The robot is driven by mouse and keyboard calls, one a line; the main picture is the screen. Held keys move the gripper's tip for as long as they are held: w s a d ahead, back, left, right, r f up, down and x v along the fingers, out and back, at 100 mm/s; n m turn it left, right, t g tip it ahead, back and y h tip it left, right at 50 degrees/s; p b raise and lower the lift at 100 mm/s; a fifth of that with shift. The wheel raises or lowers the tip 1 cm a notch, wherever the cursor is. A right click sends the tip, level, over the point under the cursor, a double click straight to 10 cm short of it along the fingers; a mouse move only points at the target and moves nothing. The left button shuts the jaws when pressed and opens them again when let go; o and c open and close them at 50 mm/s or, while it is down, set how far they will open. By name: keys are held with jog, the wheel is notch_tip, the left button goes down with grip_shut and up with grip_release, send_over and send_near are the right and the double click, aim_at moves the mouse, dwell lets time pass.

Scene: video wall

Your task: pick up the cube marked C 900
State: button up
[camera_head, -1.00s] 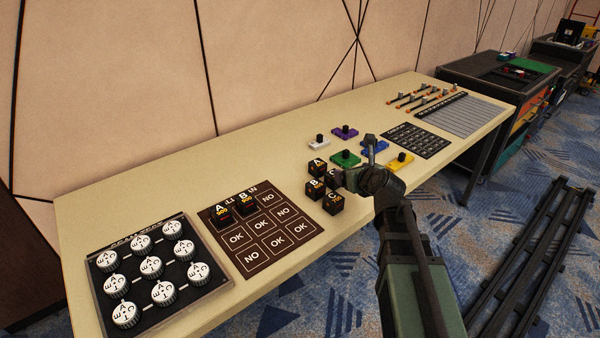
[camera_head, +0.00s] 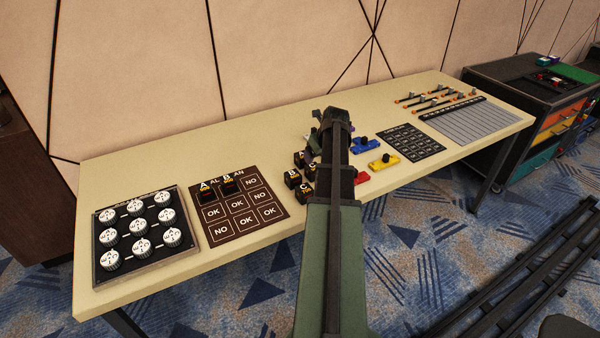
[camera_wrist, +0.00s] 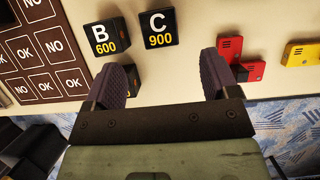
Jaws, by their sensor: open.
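The black cube marked C 900 (camera_wrist: 158,29) stands on the table, its white C and yellow 900 facing up in the wrist view. It lies beyond the fingertips, roughly midway between them across the picture, with no finger touching it. A cube marked B 600 (camera_wrist: 108,38) is just to its left. Another black cube (camera_wrist: 124,72) is partly hidden by the left finger. My gripper (camera_wrist: 162,72) is open and empty. In the head view my gripper (camera_head: 316,143) is above the cube cluster, and my arm hides part of it.
A brown OK/NO board (camera_head: 237,205) holds cubes A and B at its top left. A dial panel (camera_head: 137,235) is at the left end. A red block (camera_wrist: 241,60) and a yellow block (camera_wrist: 302,54) lie right of the gripper. Bare table lies behind the board.

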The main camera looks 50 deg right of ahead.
aim_at(313, 166)
jog(key=b+x, duration=0.9)
jog(key=x, duration=0.2)
jog(key=shift+r, duration=0.25)
jog(key=shift+a, duration=0.1)
jog(key=c, duration=1)
jog(key=shift+c, duration=0.2)
jog(key=shift+r, duration=0.1)
notch_tip(313, 166, up, 20)
jog(key=p, duration=2)
